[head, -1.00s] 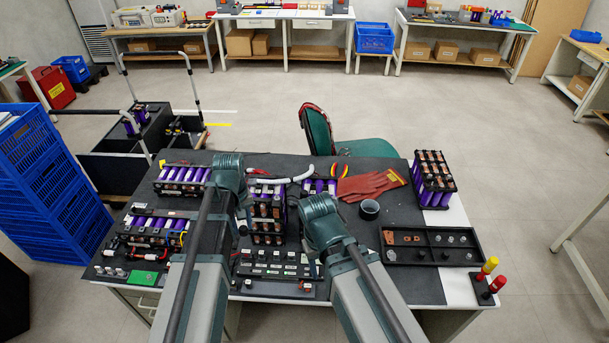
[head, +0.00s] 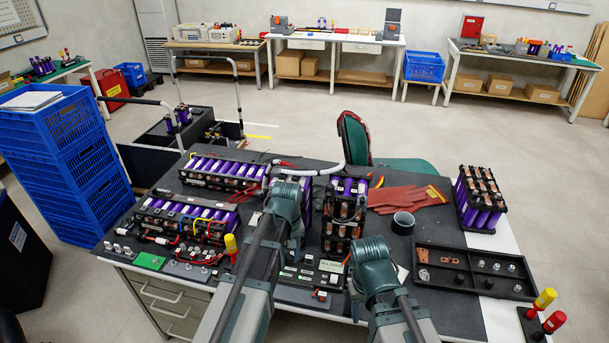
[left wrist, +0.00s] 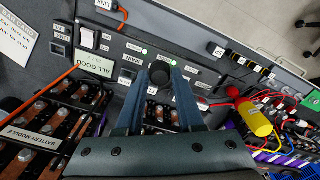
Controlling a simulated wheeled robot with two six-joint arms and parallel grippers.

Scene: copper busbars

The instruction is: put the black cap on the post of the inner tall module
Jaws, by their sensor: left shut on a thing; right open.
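In the left wrist view my left gripper (left wrist: 162,84) is shut on the black cap (left wrist: 160,72), held between its fingertips. The panel with switches and labels lies below. In the head view my left arm (head: 284,208) hides its fingertips and the cap. A tall module (head: 342,225) with copper busbars and purple cells stands right of that arm. Its post cannot be made out. A module with copper bars and a label (left wrist: 48,112) shows at the left of the wrist view. My right arm (head: 373,265) is in front of the tall module's lower right; its fingertips are hidden.
Another tall module (head: 480,198) stands at the right table edge. A black parts tray (head: 425,285), tape roll (head: 403,222) and red gloves (head: 408,199) lie on the right. Low modules (head: 185,220) and a yellow-topped tool (head: 231,244) are on the left.

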